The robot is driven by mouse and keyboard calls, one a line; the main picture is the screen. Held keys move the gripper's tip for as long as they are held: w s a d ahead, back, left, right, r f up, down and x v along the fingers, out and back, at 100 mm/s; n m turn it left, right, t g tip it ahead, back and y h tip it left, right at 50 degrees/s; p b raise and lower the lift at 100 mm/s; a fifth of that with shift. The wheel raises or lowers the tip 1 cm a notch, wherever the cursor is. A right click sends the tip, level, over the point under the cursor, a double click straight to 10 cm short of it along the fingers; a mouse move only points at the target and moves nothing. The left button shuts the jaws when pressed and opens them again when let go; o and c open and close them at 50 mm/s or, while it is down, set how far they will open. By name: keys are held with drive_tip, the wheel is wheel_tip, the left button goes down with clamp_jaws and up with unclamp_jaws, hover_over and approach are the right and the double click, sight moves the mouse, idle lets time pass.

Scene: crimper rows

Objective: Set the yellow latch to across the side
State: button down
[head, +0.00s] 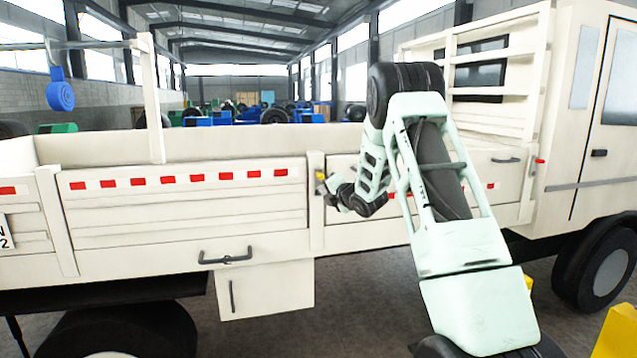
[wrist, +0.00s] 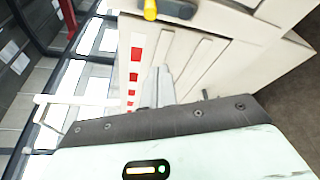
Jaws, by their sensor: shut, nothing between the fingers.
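The yellow latch (head: 320,176) is a small piece on the post between two side panels of the white truck bed (head: 180,215). In the wrist view the yellow latch (wrist: 150,10) is cut by the top edge, with a dark fitting beside it. My gripper (head: 331,192) is close to the latch in the head view, partly hidden by my own wrist. In the wrist view my gripper (wrist: 160,80) has its fingers together and empty, apart from the latch. The latch's exact angle is hard to tell.
A dark handle (head: 226,257) sits on the lower side panel, above a white box (head: 265,288). The truck cab (head: 590,130) is at the right. A blue round thing (head: 60,92) hangs at the left. Yellow objects (head: 615,332) stand on the floor at the lower right.

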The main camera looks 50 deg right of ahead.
sight(319, 181)
drive_tip(key=w+d+p, duration=0.1)
drive_tip(key=w+p, duration=0.1)
drive_tip(key=w+d+p, duration=0.2)
drive_tip(key=w+p, duration=0.1)
drive_tip(key=w+d+p, duration=0.2)
drive_tip(key=w+p, duration=0.1)
drive_tip(key=shift+r, duration=0.15)
drive_tip(key=shift+s+d, duration=0.1)
drive_tip(key=shift+d, duration=0.1)
drive_tip(key=shift+d+b, duration=0.1)
drive_tip(key=shift+b, duration=0.25)
